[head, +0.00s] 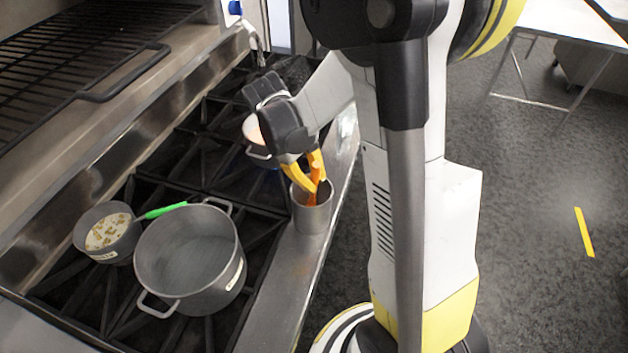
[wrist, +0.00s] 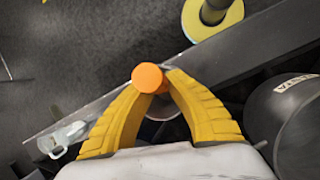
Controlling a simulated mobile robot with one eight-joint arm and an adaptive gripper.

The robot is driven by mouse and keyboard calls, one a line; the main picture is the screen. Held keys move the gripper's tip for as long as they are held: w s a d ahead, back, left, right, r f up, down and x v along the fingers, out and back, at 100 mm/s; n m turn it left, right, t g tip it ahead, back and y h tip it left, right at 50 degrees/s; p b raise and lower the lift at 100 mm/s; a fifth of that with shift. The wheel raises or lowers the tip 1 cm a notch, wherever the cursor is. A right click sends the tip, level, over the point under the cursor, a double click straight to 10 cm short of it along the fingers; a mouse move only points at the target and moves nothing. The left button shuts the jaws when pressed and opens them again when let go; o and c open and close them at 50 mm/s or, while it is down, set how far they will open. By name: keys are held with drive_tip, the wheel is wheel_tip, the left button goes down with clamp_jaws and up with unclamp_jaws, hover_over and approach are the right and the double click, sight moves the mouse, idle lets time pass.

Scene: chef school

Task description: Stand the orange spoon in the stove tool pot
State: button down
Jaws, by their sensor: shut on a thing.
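The stove tool pot (head: 312,217) is a grey metal cylinder standing on the steel front ledge of the stove. The orange spoon (head: 312,198) is held by my gripper (head: 317,175), with its lower part at the pot's mouth, seemingly inside the rim. How deep it reaches is hidden by the pot wall. In the wrist view the yellow fingers (wrist: 156,82) are closed on the spoon, whose round orange end (wrist: 147,77) faces the camera. Part of a grey round shape, probably the tool pot, shows below the fingertips there.
A large empty cooking pot (head: 190,260) stands on the stove left of the tool pot. A smaller pan (head: 105,231) with pale food and a green-handled utensil (head: 165,210) is beside it. Another pot (head: 256,132) is behind my gripper. Open floor lies to the right.

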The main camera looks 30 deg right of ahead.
drive_tip(key=c, duration=1.4)
unclamp_jaws()
drive_tip(key=v, duration=1.2)
drive_tip(key=s+a+f+m+t+y+b, duration=0.1)
drive_tip(key=s+a+f+t+b, duration=0.1)
drive_tip(key=f+b, duration=0.3)
drive_tip(key=s+a+f+m+t+y+b, duration=0.1)
drive_tip(key=s+a+f+t+b, duration=0.2)
drive_tip(key=f+b, duration=0.3)
drive_tip(key=s+a+f+m+t+y+b, duration=0.1)
drive_tip(key=s+a+f+t+b, duration=0.2)
drive_tip(key=s+f+t+b, duration=0.2)
drive_tip(key=shift+a+f+m+b, duration=0.2)
drive_tip(key=shift+m+b, duration=0.2)
drive_tip(key=shift+b, duration=1.15)
